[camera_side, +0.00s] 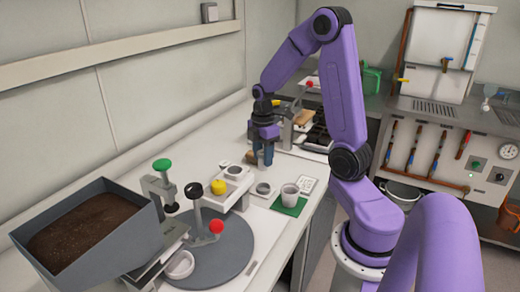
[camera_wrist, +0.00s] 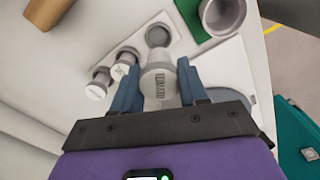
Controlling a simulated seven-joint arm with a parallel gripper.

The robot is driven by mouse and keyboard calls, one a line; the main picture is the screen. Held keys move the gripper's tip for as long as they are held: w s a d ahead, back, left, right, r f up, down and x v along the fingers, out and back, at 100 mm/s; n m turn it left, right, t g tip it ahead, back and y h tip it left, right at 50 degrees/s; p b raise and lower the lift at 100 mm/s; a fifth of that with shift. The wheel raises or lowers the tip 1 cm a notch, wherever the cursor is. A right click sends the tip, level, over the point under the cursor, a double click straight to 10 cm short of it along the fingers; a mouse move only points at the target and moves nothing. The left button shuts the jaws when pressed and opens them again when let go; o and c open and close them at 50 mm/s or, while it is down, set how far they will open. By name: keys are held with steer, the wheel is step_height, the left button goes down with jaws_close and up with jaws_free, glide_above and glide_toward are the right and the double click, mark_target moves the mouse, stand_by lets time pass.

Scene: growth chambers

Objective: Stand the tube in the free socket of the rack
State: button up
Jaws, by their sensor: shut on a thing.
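In the wrist view, my gripper (camera_wrist: 158,82) has its two blue fingers on either side of a pale grey tube (camera_wrist: 159,92) with dark lettering, and is shut on it. The tube's far end points away from me, close to a round grey opening (camera_wrist: 158,35) that looks empty, in a white rack (camera_wrist: 182,48). Two white-capped items (camera_wrist: 123,62) stand in line to the left of that opening. In the side view, my gripper (camera_side: 264,158) is low over the white bench, and the tube cannot be made out clearly there.
A grey cup (camera_side: 289,195) stands on a green mat (camera_side: 290,208) near the bench's front edge. A yellow-topped item (camera_side: 218,187), a round grey plate (camera_side: 215,255) with levers and a soil bin (camera_side: 85,230) are at the left. Equipment (camera_side: 310,135) stands behind my gripper.

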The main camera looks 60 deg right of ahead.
steer(key=shift+d+f, duration=0.1)
steer(key=shift+f, duration=3.15)
steer(key=shift+f, duration=1)
steer(key=o, duration=1.1)
steer(key=shift+r, duration=0.1)
steer(key=shift+r, duration=4.2)
